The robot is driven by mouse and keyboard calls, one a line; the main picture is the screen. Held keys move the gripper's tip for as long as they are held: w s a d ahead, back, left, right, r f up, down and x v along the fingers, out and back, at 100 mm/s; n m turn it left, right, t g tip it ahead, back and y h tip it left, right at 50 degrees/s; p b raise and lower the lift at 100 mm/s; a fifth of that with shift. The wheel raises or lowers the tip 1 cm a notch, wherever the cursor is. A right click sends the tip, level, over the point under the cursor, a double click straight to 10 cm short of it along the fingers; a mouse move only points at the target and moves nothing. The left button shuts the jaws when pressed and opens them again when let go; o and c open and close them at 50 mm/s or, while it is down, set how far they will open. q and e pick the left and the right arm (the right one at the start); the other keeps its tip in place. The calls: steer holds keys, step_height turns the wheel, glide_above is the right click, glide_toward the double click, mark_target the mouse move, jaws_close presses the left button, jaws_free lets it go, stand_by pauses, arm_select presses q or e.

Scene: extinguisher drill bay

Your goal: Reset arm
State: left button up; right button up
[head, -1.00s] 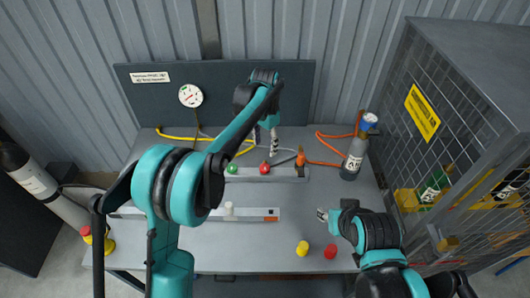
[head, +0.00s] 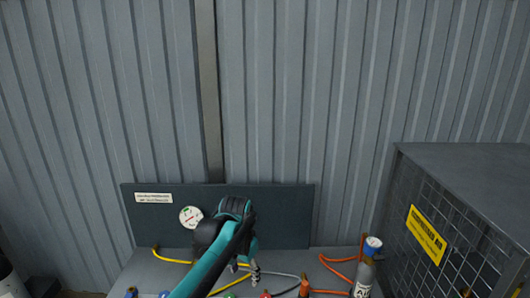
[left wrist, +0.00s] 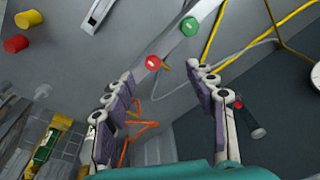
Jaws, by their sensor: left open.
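My left gripper (head: 249,271) reaches over the bench toward the back panel in the head view. In the left wrist view its two fingers (left wrist: 165,100) are spread apart with nothing between them. Beyond the fingertips are a red knob (left wrist: 153,62) and a green knob (left wrist: 190,26) on a pale rail. In the head view those knobs show only at the bottom edge. My right gripper is outside both current views.
A dark back panel (head: 285,215) with a round gauge (head: 190,217) stands behind the bench. Yellow, grey and orange hoses lie on the bench. A red cylinder (left wrist: 16,44) and a yellow cylinder (left wrist: 29,18) show at the wrist view's left.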

arm_select(q)
steer(key=s+a+f+n+t, duration=0.1)
steer(key=s+a+n, duration=0.1)
steer(key=s+a, duration=0.2)
steer(key=s+a+f+n+t, duration=0.1)
steer(key=s+a, duration=0.3)
steer(key=s, duration=0.7)
steer(key=s+a+f+n+t, duration=0.1)
steer(key=s+a+n+t, duration=0.2)
steer(key=s, duration=0.4)
steer(key=shift+s+a+n, duration=0.2)
steer(key=shift+a+n, duration=0.2)
steer(key=shift+a, duration=0.05)
